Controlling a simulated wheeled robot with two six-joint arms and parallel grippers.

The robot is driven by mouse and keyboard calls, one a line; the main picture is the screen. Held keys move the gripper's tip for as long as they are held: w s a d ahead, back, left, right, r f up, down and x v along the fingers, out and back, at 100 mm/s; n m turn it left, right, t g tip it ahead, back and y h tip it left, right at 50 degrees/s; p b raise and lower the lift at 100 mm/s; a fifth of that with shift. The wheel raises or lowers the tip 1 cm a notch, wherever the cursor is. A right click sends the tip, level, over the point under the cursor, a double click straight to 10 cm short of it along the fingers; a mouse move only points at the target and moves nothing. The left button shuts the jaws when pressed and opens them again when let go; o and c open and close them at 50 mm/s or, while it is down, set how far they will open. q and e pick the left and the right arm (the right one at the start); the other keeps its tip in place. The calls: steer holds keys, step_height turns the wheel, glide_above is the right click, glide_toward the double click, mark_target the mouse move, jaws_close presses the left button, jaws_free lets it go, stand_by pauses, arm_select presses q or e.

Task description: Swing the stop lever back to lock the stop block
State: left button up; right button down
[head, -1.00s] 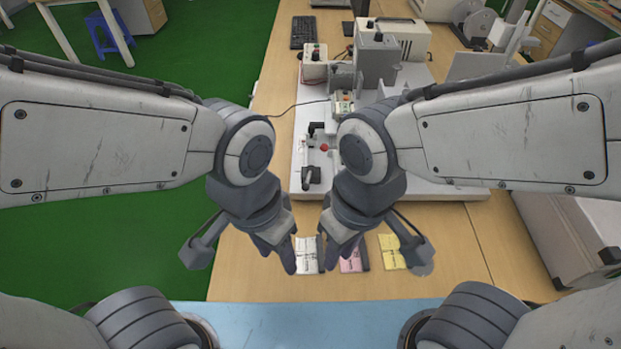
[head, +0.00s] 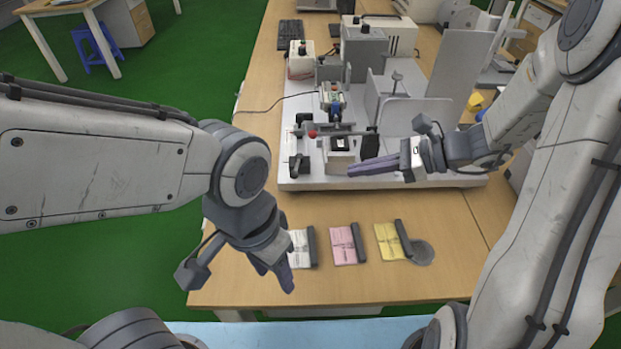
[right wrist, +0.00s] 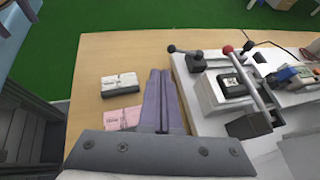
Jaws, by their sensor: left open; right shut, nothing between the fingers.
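A lever with a red ball knob (head: 312,134) lies across the near part of the test rig. Its bar runs rightward from the knob in the head view; the knob also shows in the right wrist view (right wrist: 228,49). I cannot tell which dark part is the stop block. My right gripper (head: 352,169) is shut and empty, pointing left at the rig's near edge, apart from the knob. Its purple fingers (right wrist: 160,75) show in the right wrist view, beside the base plate. My left gripper (head: 280,275) is open and empty, pointing down near the table's front left.
White, pink and yellow booklets (head: 343,245) lie at the table front. A black-knobbed part (head: 299,162) stands at the rig's left edge. A device with coloured buttons (head: 333,96) and grey boxes stand behind the lever. Bare table separates the booklets from the base plate (head: 310,183).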

steer(key=shift+w+d+f+m+t, duration=0.1)
steer(key=shift+w+d+m+t, duration=0.55)
steer(key=shift+d, duration=0.2)
steer(key=shift+s+a, duration=0.1)
glide_toward(297, 166)
steer(key=a+f, duration=0.2)
steer(key=a, duration=0.3)
steer(key=shift+s+a+f+b, duration=0.25)
steer(key=shift+s+f+b, duration=0.1)
steer(key=shift+s, duration=0.1)
